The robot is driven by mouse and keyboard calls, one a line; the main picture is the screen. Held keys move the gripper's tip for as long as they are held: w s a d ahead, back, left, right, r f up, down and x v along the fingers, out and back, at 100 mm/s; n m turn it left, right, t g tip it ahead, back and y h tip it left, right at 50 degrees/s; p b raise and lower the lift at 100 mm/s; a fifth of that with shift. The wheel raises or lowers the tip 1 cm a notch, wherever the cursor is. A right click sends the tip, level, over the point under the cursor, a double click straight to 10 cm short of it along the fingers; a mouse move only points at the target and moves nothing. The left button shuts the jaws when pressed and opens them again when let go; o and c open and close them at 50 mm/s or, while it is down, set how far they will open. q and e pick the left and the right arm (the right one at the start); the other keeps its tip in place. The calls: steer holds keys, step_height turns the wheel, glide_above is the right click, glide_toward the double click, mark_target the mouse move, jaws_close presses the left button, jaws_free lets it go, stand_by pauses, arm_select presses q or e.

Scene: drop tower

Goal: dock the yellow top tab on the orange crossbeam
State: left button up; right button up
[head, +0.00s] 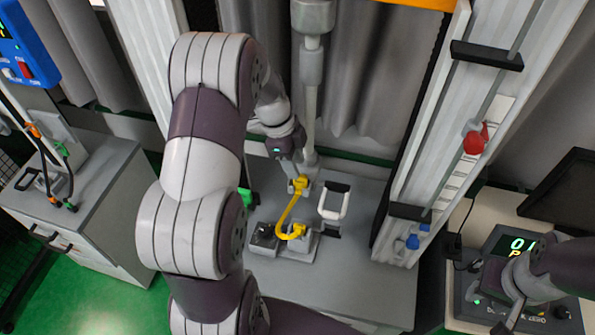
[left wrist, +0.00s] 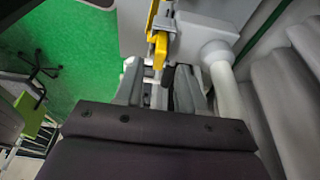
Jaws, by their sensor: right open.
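The orange crossbeam (head: 425,3) shows at the top edge of the head view, mostly cut off. A yellow curved piece (head: 287,212) stands on the grey table, with a block-like upper end and a lower end by a grey base. I cannot tell which part of it is the top tab. My left gripper (head: 297,177) is right at its upper end. In the left wrist view the yellow piece (left wrist: 160,48) shows between the left fingertips, which are apart with gaps beside it. My right gripper (head: 512,305) is open and empty at lower right, by the display console.
A tall white rail tower (head: 420,150) with a red part (head: 475,138) stands right of the yellow piece. A white-handled loop (head: 334,200) stands close beside it. A grey pole (head: 310,110) rises behind. The front of the grey table (head: 340,285) is clear.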

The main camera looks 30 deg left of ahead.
arm_select(q)
steer(key=w+p+v, duration=0.1)
steer(key=p+v, duration=0.2)
steer(key=v, duration=0.6)
steer(key=s+d+f+n+y, duration=0.3)
steer(key=s+d+n, duration=0.9)
steer(key=s+n, duration=0.25)
step_height(320, 180, down, 9)
steer(key=b, duration=0.9)
steer(key=shift+w+a+r+n+t, duration=0.2)
steer(key=shift+w+r+n+t, duration=0.05)
steer(key=shift+w+n+t, duration=0.1)
arm_select(e)
step_height(320, 180, down, 7)
arm_select(q)
steer(key=shift+s, duration=0.1)
